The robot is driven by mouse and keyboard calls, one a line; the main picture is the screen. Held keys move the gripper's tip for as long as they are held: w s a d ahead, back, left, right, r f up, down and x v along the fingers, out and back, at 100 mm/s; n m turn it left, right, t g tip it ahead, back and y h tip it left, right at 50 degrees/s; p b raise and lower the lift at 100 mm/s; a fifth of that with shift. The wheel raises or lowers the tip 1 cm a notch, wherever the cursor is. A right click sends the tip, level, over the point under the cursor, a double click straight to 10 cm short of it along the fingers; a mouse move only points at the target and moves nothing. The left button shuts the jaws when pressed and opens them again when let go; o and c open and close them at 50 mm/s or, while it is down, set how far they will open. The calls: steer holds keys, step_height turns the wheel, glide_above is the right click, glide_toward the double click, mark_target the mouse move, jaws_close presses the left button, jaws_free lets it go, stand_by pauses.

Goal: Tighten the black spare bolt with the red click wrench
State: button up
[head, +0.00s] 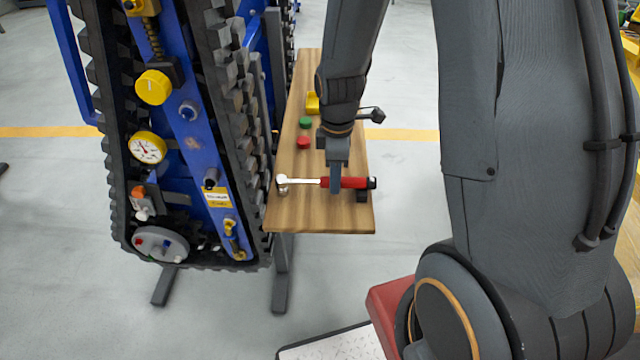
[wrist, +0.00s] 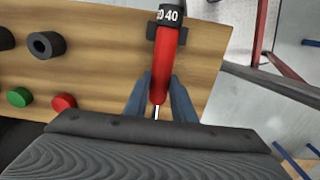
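The red click wrench (head: 357,182) lies across the wooden shelf, its silver head (head: 283,183) at the shelf's left edge. In the wrist view its red handle (wrist: 163,65) runs away from me, with a black end marked 40. My gripper (head: 335,183) points down over the handle. In the wrist view my gripper's fingers (wrist: 160,92) stand close against both sides of the handle and look shut on it. A dark bolt (head: 210,178) sits on the blue carrier plate above a white and yellow label too small to read; I take it for the black spare bolt.
A blue tracked carrier (head: 195,150) stands left of the shelf (head: 315,215), with a gauge (head: 149,148), a yellow knob (head: 153,87) and a blue bolt (head: 189,111). Green (head: 305,122) and red (head: 303,142) pieces and a black ring (wrist: 46,45) lie on the shelf.

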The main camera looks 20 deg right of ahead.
jaws_close()
steer(key=shift+r, duration=0.15)
steer(key=shift+r+p, duration=3.05)
steer(key=shift+r, duration=0.4)
